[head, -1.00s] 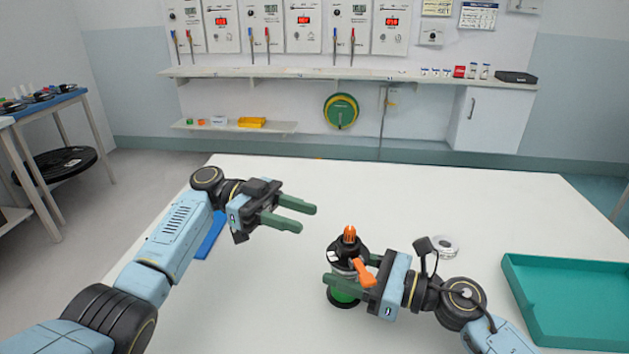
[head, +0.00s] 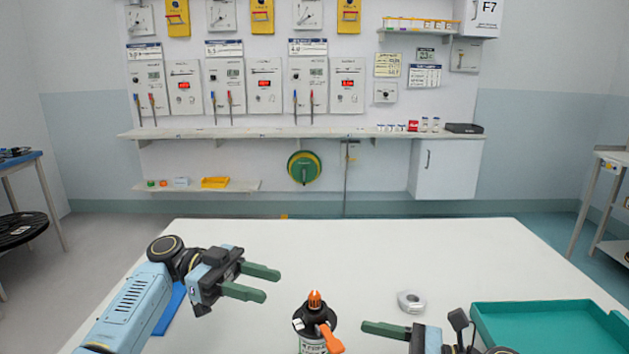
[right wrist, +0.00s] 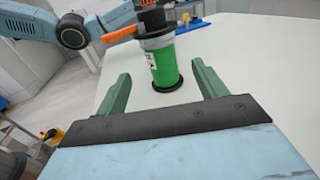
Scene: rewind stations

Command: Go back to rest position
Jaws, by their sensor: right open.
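My left gripper (head: 262,283) is open and empty above the left part of the white table. A bottle-like device (head: 314,325) with a black top, an orange tip and an orange lever stands upright at the table's front middle. In the right wrist view its green body (right wrist: 165,66) stands on a black base, ahead of the fingers. My right gripper (right wrist: 160,92) is open, with the device beyond its fingertips and not held. In the head view only one right finger shows clearly, to the right of the device.
A teal tray (head: 550,306) lies at the table's right. A small white-grey ring-shaped object (head: 411,301) sits right of middle. A blue flat item (head: 170,310) lies under my left arm. The far middle of the white table (head: 370,245) is clear.

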